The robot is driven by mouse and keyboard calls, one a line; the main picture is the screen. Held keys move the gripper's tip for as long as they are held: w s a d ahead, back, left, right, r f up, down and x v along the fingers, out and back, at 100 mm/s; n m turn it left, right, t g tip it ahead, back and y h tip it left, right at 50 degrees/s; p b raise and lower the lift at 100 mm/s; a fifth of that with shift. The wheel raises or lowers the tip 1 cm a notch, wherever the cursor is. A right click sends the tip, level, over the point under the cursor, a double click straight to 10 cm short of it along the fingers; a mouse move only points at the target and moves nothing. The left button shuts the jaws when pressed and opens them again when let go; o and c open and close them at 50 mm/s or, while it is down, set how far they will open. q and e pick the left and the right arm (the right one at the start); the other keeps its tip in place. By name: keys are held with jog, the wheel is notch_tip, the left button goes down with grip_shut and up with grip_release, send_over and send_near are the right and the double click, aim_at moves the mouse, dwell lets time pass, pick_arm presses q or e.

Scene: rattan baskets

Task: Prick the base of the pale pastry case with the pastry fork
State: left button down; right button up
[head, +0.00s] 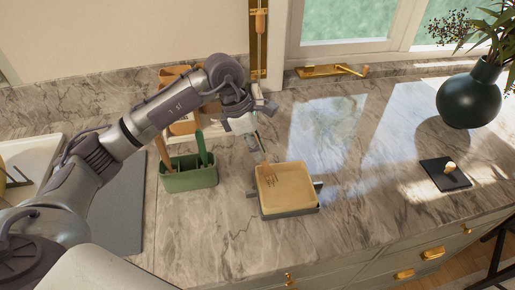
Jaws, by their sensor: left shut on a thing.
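The pale pastry case (293,196) is a square, shallow shell sitting on a dark grey base on the marble worktop. I cannot tell whether the tines touch the base. My left gripper (255,140) is shut on the fork, above and behind the case's back left corner. My right gripper is not in view.
A green caddy (190,176) holding utensils stands left of the case. A dark vase (468,99) with foliage and a dark square board (444,174) with a small knob-like item are at the right. The worktop (345,150) between is clear.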

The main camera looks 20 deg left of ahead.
pick_arm(q)
jog(key=shift+s, duration=0.1)
dwell(0.4)
jog(key=shift+r+p, duration=0.6)
jog(key=shift+r, duration=0.25)
jog(key=shift+r+p, duration=1.2)
jog(key=shift+r, duration=1.45)
